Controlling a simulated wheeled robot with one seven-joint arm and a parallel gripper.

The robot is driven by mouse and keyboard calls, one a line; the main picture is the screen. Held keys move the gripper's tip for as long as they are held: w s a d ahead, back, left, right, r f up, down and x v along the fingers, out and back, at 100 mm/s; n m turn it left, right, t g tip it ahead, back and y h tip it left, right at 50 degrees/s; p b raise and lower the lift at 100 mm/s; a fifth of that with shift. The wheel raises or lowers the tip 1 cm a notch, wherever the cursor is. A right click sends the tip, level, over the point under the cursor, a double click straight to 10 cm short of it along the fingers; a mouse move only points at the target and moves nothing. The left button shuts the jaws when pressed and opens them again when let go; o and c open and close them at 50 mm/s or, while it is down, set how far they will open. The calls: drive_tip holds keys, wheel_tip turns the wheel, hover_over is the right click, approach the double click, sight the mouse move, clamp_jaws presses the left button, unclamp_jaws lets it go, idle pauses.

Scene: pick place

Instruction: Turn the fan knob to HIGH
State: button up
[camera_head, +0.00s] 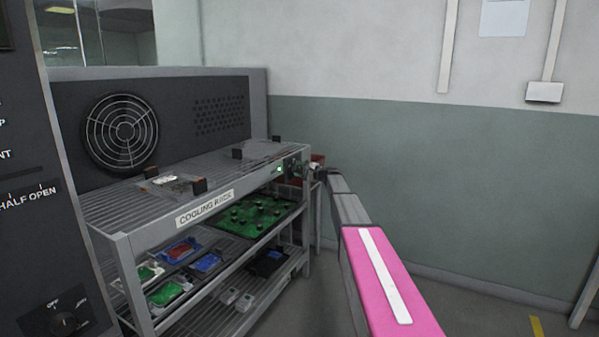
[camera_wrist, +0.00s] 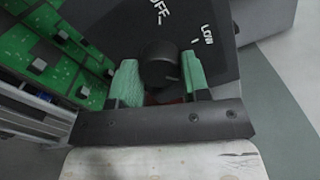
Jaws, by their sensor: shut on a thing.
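In the wrist view a dark round knob (camera_wrist: 158,62) sits on a dark panel marked OFF and LOW (camera_wrist: 207,34). My gripper (camera_wrist: 160,80) has its green fingers on either side of the knob, shut on it. The knob's pointer is not visible, so I cannot tell its setting. No HIGH mark shows. In the head view my gripper (camera_head: 314,169) is at the right end of the cooling rack, by a small dark box with a green light (camera_head: 280,169). The knob is hidden there. A round fan grille (camera_head: 121,133) is in the panel behind the rack.
The cooling rack (camera_head: 205,207) holds green circuit boards (camera_head: 246,215) and small trays on its shelves. Another knob (camera_head: 65,322) is on the dark cabinet at lower left. Green boards also fill the wrist view's left side. Open floor lies right of the rack.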

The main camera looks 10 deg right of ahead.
drive_tip(key=shift+m, duration=0.9)
drive_tip(key=o, duration=0.9)
drive_tip(key=shift+d, duration=0.1)
drive_tip(key=v, duration=1)
drive_tip(key=shift+s+d, duration=0.25)
